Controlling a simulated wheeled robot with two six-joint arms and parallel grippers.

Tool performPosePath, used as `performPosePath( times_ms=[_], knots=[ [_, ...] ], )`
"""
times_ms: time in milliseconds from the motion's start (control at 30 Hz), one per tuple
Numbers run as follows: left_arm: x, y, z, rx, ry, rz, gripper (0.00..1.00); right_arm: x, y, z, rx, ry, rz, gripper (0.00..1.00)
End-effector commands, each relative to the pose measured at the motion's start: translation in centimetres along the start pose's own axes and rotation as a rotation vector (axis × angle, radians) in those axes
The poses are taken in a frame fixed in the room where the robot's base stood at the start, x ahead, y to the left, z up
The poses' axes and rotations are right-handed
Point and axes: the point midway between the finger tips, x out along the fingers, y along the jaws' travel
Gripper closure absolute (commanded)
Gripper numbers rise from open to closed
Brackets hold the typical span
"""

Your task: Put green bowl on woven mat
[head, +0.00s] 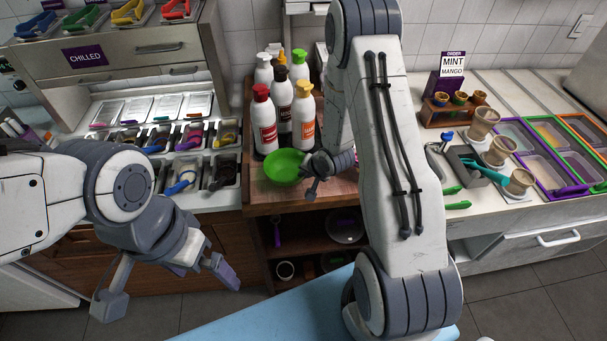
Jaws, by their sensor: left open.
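The green bowl (285,166) is at the front left of the wooden counter section, in front of the sauce bottles. My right gripper (309,181) is at the bowl's right edge. One finger shows below the rim, and the rest is too small and partly hidden to tell whether it grips the bowl. My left gripper (167,288) is open and empty, low in front of the cabinets, well apart from the bowl. I cannot make out a woven mat; my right arm covers much of the middle.
Several sauce bottles (264,120) stand behind the bowl. Topping trays (186,172) fill the left counter. Cups (498,150) and colour-rimmed bins (540,170) stand on the right counter. A lower shelf (320,228) holds dishes. A light-blue surface (270,318) lies at the bottom.

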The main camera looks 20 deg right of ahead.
Motion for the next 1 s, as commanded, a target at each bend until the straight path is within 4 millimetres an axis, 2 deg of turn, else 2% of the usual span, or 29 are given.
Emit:
performPosePath(
  times_ms=[467,500,533,567,867,1000],
  knots=[
    [0.3,0.0,0.0,0.000,0.000,0.000,0.00,0.9,0.3,0.4,-0.003,0.001,-0.003,1.00],
    [0.1,0.0,0.0,0.000,0.000,0.000,0.00,0.8,0.2,0.4,-0.003,0.001,-0.002,0.84],
    [0.1,0.0,0.0,0.000,0.000,0.000,0.00,0.8,0.2,0.4,-0.003,0.000,-0.002,0.72],
    [0.1,0.0,0.0,0.000,0.000,0.000,0.00,0.8,0.2,0.4,-0.003,0.000,-0.002,0.69],
    [0.1,0.0,0.0,0.000,0.000,0.000,0.00,0.7,0.2,0.3,-0.003,0.000,-0.002,0.69],
    [0.1,0.0,0.0,0.000,0.000,0.000,0.00,-0.1,0.1,0.2,-0.001,0.001,-0.002,0.69]
  ],
)
